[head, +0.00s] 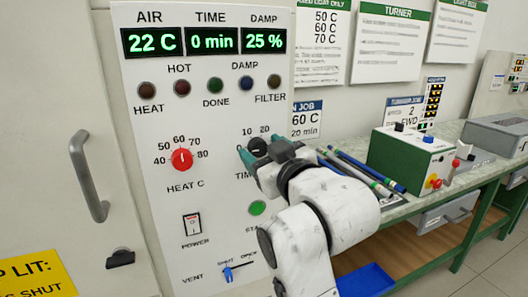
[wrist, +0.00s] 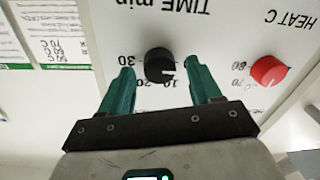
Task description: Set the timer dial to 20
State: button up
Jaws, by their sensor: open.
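The black timer dial (head: 257,147) sits on the white control panel (head: 140,215), with 10 and 20 printed above it in the head view. It also shows in the wrist view (wrist: 158,64), upside down, with 10, 20 and 30 around it. Its white mark points sideways, away from 20, toward the side before 10. The TIME display (head: 211,40) reads 0 min. My gripper (wrist: 160,68) is open, with one teal finger on each side of the dial; gaps show between fingers and dial. My gripper (head: 262,150) hides part of the TIME label in the head view.
A red HEAT C dial (head: 181,159) is left of the timer dial. Below are a power switch (head: 192,224), a green button (head: 257,208) and a blue vent lever (head: 228,274). A bench (head: 430,190) with rods and a green box (head: 410,160) stands to the right.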

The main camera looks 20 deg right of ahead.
jog(key=c, duration=1)
